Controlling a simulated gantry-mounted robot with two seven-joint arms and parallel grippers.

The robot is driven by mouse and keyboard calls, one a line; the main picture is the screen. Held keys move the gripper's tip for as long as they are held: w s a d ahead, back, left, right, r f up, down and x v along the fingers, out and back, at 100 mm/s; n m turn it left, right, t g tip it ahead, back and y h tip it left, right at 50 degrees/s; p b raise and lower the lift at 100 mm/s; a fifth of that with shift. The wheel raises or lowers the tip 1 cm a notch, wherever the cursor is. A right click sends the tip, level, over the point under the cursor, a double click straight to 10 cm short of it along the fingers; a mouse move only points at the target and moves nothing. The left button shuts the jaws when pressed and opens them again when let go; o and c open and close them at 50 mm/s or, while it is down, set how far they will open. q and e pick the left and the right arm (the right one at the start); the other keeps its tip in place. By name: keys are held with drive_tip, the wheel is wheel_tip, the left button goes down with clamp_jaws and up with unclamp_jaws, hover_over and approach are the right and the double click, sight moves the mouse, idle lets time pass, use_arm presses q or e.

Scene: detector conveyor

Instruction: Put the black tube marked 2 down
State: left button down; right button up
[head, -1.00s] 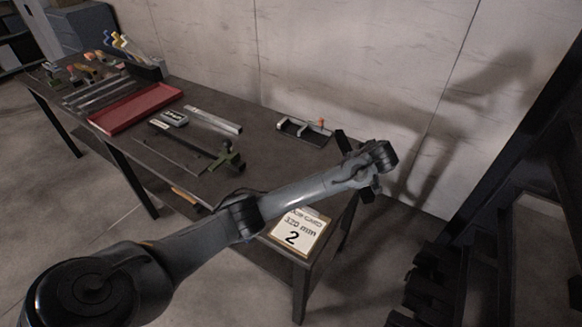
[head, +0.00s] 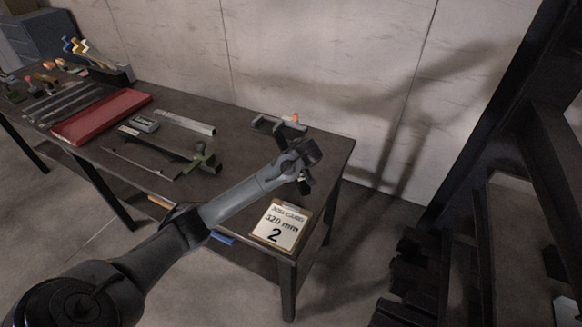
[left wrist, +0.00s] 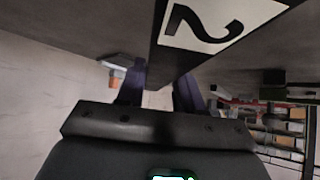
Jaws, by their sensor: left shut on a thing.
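The black tube (left wrist: 168,60) is between the fingers of my left gripper (left wrist: 160,76) in the left wrist view. In the head view my left gripper (head: 304,178) is over the right end of the dark table (head: 240,128); the arm and wrist hide most of the tube there. I cannot tell whether the tube touches the table. The gripper is shut on the tube. My right gripper is not in view.
A job card (head: 281,226) reading 320 mm and 2 lies at the table's front right corner. A grey holder (head: 268,124) with an orange part stands behind the gripper. A green clamp-like tool (head: 204,158), a pale bar (head: 185,122) and a red tray (head: 100,117) lie further left.

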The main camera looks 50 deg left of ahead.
use_arm(q)
drive_tip(key=shift+f+b, duration=0.55)
drive_tip(key=shift+f, duration=1.35)
drive_tip(key=shift+f, duration=0.1)
drive_tip(key=c, duration=0.7)
unclamp_jaws()
drive_tip(key=p+v, duration=0.2)
drive_tip(key=v, duration=0.8)
drive_tip(key=shift+d+r, duration=0.15)
drive_tip(key=shift+r, duration=0.2)
drive_tip(key=shift+s+d+r+p, duration=0.15)
drive_tip(key=shift+d+r+p, duration=0.15)
drive_tip(key=shift+d+r, duration=0.2)
